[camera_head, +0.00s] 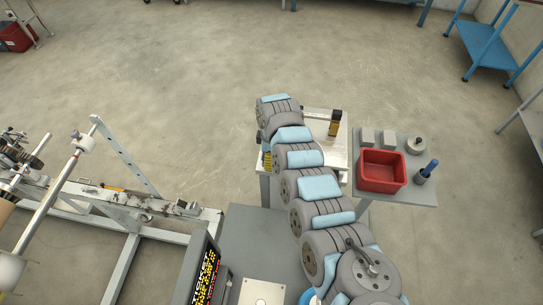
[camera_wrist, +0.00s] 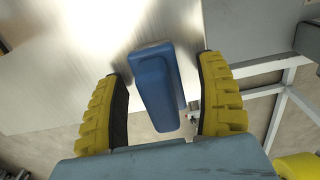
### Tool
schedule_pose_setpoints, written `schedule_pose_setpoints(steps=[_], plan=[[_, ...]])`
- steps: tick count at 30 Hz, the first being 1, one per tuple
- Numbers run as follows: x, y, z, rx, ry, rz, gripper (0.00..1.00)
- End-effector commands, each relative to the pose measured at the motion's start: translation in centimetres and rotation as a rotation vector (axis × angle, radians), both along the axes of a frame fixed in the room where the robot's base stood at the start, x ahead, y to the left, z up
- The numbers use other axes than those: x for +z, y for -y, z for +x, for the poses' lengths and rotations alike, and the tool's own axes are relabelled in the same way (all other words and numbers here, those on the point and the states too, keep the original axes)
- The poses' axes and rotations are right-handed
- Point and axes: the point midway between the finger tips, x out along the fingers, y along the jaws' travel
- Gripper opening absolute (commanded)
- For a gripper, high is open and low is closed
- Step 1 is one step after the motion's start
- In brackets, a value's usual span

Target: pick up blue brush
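The blue brush (camera_wrist: 157,88) lies between my two fingers in the wrist view, its narrower end toward my palm. It is close to a pale, shiny table top (camera_wrist: 75,75). My gripper (camera_wrist: 160,66), with yellow and black finger pads, is open, and a gap shows on both sides of the brush. I cannot tell whether the brush touches the table. In the head view a bit of my yellow gripper (camera_head: 267,162) shows at the left edge of the small table (camera_head: 335,150). My arm hides the brush there.
A grey side table (camera_head: 400,196) to the right holds a red bin (camera_head: 381,171), grey blocks (camera_head: 367,137), a round metal part (camera_head: 416,145) and a dark cup with a blue item (camera_head: 427,174). A black and yellow object (camera_head: 335,123) stands behind my arm. A metal machine frame (camera_head: 130,215) stands left.

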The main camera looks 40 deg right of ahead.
Motion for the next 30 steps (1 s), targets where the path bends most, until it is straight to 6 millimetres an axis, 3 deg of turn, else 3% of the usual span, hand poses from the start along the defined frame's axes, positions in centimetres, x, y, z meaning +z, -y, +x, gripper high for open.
schedule_pose_setpoints(steps=[1,7,20,30], plan=[[0.0,0.0,0.0,0.0,0.0,0.0,0.6],[0.0,0.0,0.0,0.0,0.0,0.0,0.03],[0.1,0.0,0.0,0.0,0.001,0.001,0.02],[3.5,-0.3,-0.2,0.002,0.002,0.002,0.01]])
